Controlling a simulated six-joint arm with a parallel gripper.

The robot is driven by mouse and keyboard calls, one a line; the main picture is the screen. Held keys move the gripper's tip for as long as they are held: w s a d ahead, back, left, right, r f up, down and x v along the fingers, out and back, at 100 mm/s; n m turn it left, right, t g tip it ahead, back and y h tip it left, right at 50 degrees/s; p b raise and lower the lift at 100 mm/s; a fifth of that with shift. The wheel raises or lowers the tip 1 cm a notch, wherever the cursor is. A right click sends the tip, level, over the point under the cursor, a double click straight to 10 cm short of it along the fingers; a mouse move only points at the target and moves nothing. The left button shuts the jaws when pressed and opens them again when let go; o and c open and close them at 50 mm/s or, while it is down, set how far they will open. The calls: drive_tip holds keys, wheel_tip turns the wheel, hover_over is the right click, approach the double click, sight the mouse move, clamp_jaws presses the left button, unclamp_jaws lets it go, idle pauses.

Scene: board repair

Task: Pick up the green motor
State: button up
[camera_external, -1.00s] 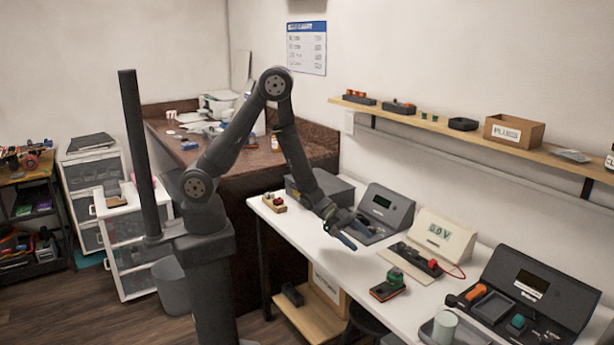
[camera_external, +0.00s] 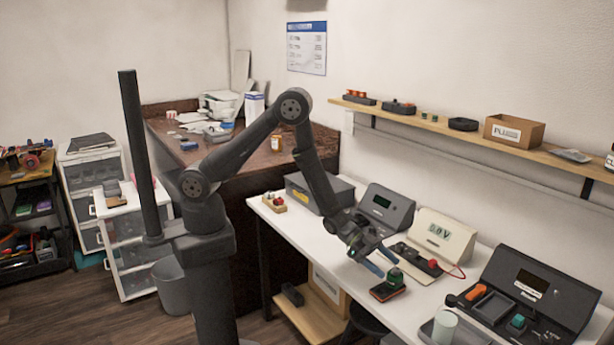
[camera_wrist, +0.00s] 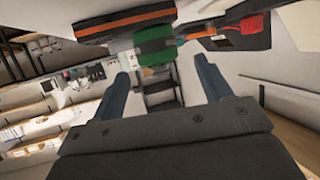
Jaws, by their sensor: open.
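The green motor (camera_external: 394,278) sits upright on a dark base with red-orange edging (camera_external: 382,292) on the white table. In the wrist view the green motor (camera_wrist: 155,46) shows beyond the fingertips, between their lines, with the orange-edged base (camera_wrist: 130,22) above it. My gripper (camera_external: 382,262) is open and empty, with blue fingers just left of the motor and slightly above the table. In the wrist view my gripper (camera_wrist: 160,72) has its two blue fingers spread wide apart, not touching the motor.
A cream meter (camera_external: 440,236) with a red part and red wire stands behind the motor. A dark console (camera_external: 535,285) and a pale green cylinder (camera_external: 444,327) in a grey tray stand at the right. The white table (camera_external: 325,243) is clear left of the gripper.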

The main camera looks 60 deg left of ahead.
sight(395, 274)
drive_tip(key=x, duration=0.4)
drive_tip(key=shift+d+f, duration=0.25)
drive_tip(key=shift+c, duration=0.2)
drive_tip(key=c, duration=1.3)
